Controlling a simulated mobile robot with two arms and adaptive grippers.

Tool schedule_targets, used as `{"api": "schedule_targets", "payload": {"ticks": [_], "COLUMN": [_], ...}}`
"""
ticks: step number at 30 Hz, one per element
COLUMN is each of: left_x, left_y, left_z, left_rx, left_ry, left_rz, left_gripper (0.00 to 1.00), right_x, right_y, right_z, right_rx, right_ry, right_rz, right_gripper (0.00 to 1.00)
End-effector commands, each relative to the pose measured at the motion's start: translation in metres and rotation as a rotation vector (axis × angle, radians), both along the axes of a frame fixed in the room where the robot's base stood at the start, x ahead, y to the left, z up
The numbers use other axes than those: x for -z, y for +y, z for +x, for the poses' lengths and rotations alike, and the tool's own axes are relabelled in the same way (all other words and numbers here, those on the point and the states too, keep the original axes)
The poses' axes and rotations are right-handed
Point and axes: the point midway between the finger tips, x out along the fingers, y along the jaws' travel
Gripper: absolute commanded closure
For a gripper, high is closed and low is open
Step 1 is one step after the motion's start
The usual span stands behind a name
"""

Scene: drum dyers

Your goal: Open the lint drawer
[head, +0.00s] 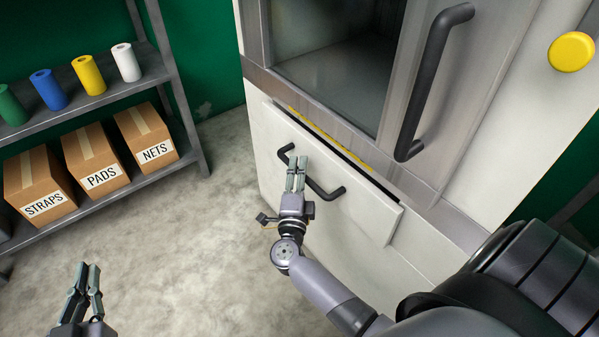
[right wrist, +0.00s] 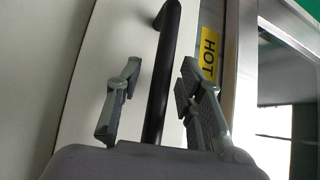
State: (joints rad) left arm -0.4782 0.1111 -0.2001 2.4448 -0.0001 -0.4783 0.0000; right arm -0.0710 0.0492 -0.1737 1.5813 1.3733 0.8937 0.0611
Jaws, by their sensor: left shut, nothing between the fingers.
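The lint drawer (head: 350,205) is a white panel low on the machine, below the dark door opening. A dark gap and a yellow strip show along its top edge. Its black bar handle (head: 326,193) runs across the front, its middle partly hidden by my right gripper (head: 296,174). In the right wrist view the right gripper's (right wrist: 160,95) fingers are open on either side of the handle (right wrist: 165,65), with space visible on both sides. My left gripper (head: 88,280) is shut and empty, low at the left, far from the drawer.
A taller black door handle (head: 434,80) is above the drawer, and a yellow round button (head: 571,52) is at the upper right. A yellow HOT label (right wrist: 209,52) is beside the drawer handle. A shelf (head: 190,160) with boxes and rolls stands left. The concrete floor (head: 180,260) between is clear.

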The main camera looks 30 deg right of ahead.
Motion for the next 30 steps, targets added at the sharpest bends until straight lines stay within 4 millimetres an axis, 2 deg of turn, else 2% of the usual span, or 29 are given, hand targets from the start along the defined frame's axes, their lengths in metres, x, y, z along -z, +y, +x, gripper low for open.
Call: {"api": "schedule_targets", "payload": {"ticks": [5,20,30], "left_x": [-0.0001,0.0001,0.0001], "left_y": [-0.0001,-0.0001,0.0000], "left_z": [0.0000,-0.0001,-0.0001], "left_rx": [0.000,0.000,0.000], "left_ry": [0.000,0.001,0.001], "left_rz": [0.000,0.000,-0.001], "left_gripper": [1.00,1.00,1.00], "right_x": [-0.0001,0.0002,0.0005], "right_y": [-0.0001,0.0002,0.0004], "right_z": [-0.0001,-0.0003,-0.0004], "right_rx": [0.000,0.000,0.000], "right_ry": [0.000,0.000,0.001], "right_rz": [0.000,0.000,0.000], "right_gripper": [0.67,1.00,1.00]}}
